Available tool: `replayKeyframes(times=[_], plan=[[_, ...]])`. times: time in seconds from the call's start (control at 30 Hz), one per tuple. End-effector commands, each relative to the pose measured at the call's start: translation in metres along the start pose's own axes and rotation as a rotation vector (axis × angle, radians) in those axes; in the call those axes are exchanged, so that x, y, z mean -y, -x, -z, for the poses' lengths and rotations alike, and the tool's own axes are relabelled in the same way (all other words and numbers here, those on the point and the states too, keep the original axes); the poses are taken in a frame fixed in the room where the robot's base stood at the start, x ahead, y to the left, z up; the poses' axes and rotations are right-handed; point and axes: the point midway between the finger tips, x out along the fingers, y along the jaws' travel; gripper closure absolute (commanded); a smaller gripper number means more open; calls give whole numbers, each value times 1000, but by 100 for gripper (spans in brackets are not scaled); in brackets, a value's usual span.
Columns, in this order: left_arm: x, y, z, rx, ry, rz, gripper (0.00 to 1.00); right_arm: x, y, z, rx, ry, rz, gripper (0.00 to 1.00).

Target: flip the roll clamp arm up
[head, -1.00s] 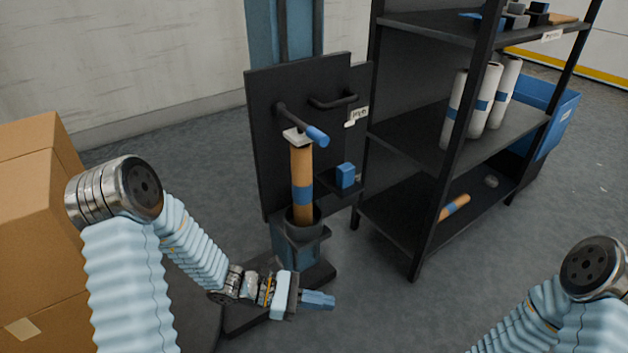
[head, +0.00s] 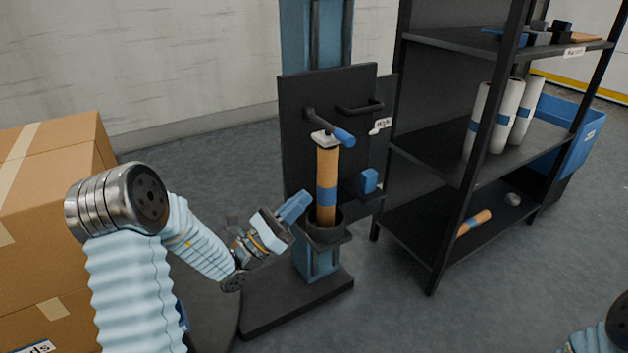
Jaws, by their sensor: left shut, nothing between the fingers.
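The roll clamp arm (head: 326,125) is a dark bar with a blue grip at its end, fixed to a black panel (head: 300,140) on a blue column. It points out and slightly down, over a pale cap on top of an orange-brown roll (head: 327,170) with a blue band. The roll stands upright in a dark cup (head: 325,232). My left gripper (head: 297,205) is shut and empty, left of the roll's lower part and below the clamp arm. It looks apart from both. My right gripper is out of view; only a bit of my right arm shows at the lower right.
A black shelf rack (head: 437,170) stands close on the right, with white rolls (head: 507,125) on its middle shelf and an orange roll (head: 475,222) on the bottom one. Cardboard boxes (head: 50,210) stand at left. A blue block (head: 369,181) sits beside the roll.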

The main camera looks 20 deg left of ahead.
Motion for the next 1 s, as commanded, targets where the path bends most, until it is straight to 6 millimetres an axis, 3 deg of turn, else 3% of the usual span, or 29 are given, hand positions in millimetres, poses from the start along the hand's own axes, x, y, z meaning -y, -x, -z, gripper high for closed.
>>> replayKeyframes(times=[0.43,0.5,0.7,1.0], plan=[[1,-91,-1,2,1,4,100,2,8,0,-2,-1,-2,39],[1,-100,-10,2,-2,3,100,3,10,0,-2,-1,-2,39],[1,-115,-25,1,0,2,100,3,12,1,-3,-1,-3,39],[1,-118,-29,0,1,1,100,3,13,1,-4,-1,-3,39]])
